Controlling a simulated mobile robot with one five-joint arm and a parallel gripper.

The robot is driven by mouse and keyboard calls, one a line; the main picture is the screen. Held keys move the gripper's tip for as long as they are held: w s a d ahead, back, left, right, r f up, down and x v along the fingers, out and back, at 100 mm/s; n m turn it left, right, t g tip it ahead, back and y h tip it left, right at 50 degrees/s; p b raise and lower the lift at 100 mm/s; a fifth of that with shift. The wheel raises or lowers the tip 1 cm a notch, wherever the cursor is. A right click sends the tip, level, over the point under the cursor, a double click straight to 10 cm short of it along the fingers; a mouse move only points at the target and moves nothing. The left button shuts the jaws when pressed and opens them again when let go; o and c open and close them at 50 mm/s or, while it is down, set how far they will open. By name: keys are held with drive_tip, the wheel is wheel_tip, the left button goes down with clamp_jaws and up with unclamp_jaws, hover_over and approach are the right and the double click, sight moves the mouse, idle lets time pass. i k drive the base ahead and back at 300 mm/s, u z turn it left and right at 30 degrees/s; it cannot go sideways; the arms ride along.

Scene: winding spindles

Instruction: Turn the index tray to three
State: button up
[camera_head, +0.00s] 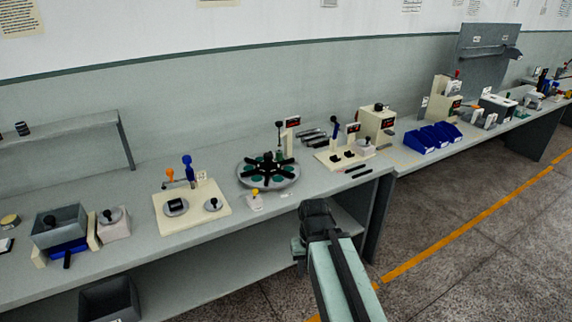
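The index tray (247,182) appears to be the round grey disc on the bench in the middle of the view. It carries a black star-shaped piece (268,168) with several arms, and green round spots show between them. A small display with red digits (292,122) stands on a post behind it; the digits are too small to read. My gripper (314,208) is in front of the bench edge, to the right of and nearer than the tray, apart from it. Its fingers are too dark and small to tell open from shut.
A small white piece with a yellow knob (255,200) stands in front of the tray. A cream plate (190,222) with blue and orange levers lies to the left. A cream fixture (345,155) and blue bins (420,142) are to the right. Floor is clear at right.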

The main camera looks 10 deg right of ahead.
sight(262, 170)
drive_tip(key=u, duration=0.15)
drive_tip(key=i, duration=0.85)
drive_tip(key=z, duration=0.05)
